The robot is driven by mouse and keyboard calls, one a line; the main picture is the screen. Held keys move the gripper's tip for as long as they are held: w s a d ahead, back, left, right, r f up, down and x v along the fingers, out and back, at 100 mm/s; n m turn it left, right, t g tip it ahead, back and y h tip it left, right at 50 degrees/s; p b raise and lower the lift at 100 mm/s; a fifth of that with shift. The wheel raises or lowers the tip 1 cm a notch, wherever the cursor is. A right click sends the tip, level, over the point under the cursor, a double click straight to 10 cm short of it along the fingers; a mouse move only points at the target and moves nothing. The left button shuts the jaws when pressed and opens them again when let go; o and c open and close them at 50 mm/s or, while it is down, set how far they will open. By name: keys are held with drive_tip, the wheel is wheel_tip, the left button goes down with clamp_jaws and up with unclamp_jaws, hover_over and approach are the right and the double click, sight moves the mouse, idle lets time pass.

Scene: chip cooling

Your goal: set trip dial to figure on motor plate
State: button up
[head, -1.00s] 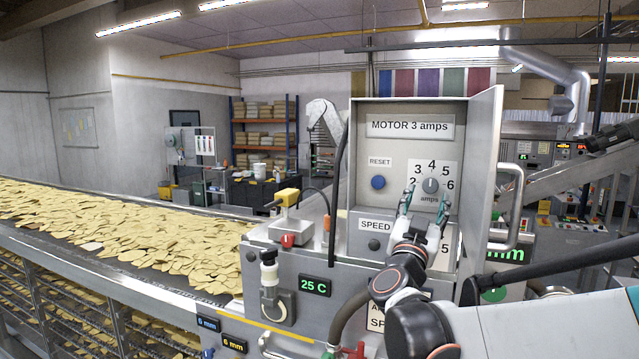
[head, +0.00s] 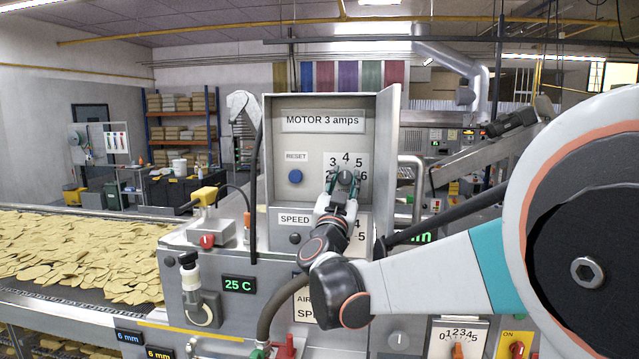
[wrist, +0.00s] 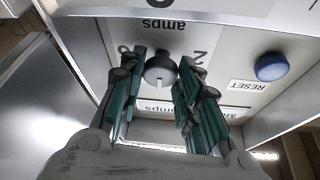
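The motor plate (head: 322,121) reads "MOTOR 3 amps" at the top of the open grey cabinet. Below it is the trip dial (head: 345,177), a grey round knob on a white scale marked in amps, with 4 at the top and 3 to its upper left. Its pointer seems to face up toward 4, but this is hard to read. My gripper (head: 344,184) is at the dial, its green-padded fingers open. In the wrist view the knob (wrist: 160,70) sits between the spread fingertips (wrist: 160,75), with gaps on both sides.
The blue RESET button (head: 295,176) is left of the dial; it also shows in the wrist view (wrist: 271,67). The SPEED panel (head: 295,219) is just below. The cabinet door (head: 385,150) stands open on the right. A conveyor of chips (head: 90,255) runs at left.

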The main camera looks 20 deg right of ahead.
drive_tip(key=shift+m, duration=0.4)
drive_tip(key=m+g, duration=0.1)
drive_tip(key=m, duration=0.1)
drive_tip(key=m+g+h+b, duration=0.1)
drive_tip(key=m, duration=0.1)
drive_tip(key=shift+w+a+m+h, duration=0.1)
drive_tip(key=shift+a+m+h, duration=0.05)
drive_tip(key=shift+m+h, duration=0.2)
drive_tip(key=m+g, duration=0.1)
drive_tip(key=m, duration=0.2)
drive_tip(key=m+g, duration=0.2)
drive_tip(key=m, duration=0.1)
drive_tip(key=shift+r+h+b, duration=0.1)
drive_tip(key=shift+h+b, duration=0.25)
drive_tip(key=shift+b, duration=0.05)
drive_tip(key=shift+m, duration=0.35)
drive_tip(key=o, duration=1.1)
drive_tip(key=shift+c, duration=0.2)
